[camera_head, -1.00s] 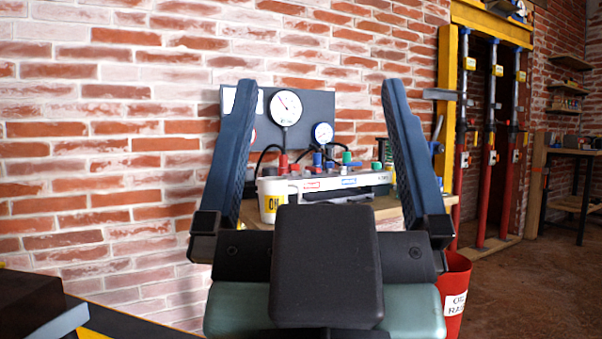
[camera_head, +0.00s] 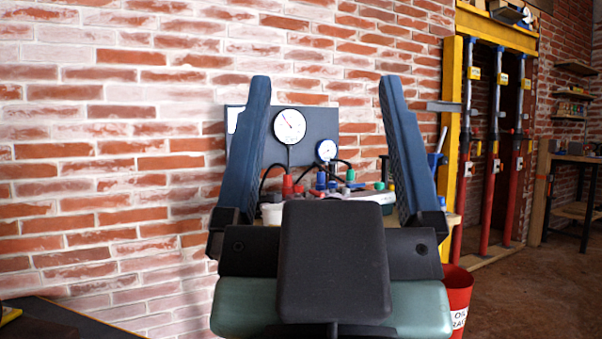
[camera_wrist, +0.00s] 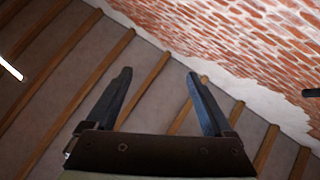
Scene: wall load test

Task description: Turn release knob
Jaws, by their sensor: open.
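My gripper (camera_head: 318,90) stands upright in the middle of the head view, its two blue fingers apart with nothing between them. Behind it is a hydraulic test bench with a large white gauge (camera_head: 289,126), a smaller blue-rimmed gauge (camera_head: 326,151), and small red (camera_head: 287,186), blue (camera_head: 320,180) and green (camera_head: 350,175) fittings or knobs. I cannot tell which one is the release knob. The gripper hides the bench's lower part. In the wrist view my gripper (camera_wrist: 158,74) is open and points up at a beamed ceiling; no knob shows there.
A white cup (camera_head: 271,213) stands on the bench, partly behind my left finger. A red bin (camera_head: 457,287) is on the floor at right. A yellow frame with red posts (camera_head: 490,150) stands farther right. A dark table edge (camera_head: 60,318) is at lower left. Open floor lies at lower right.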

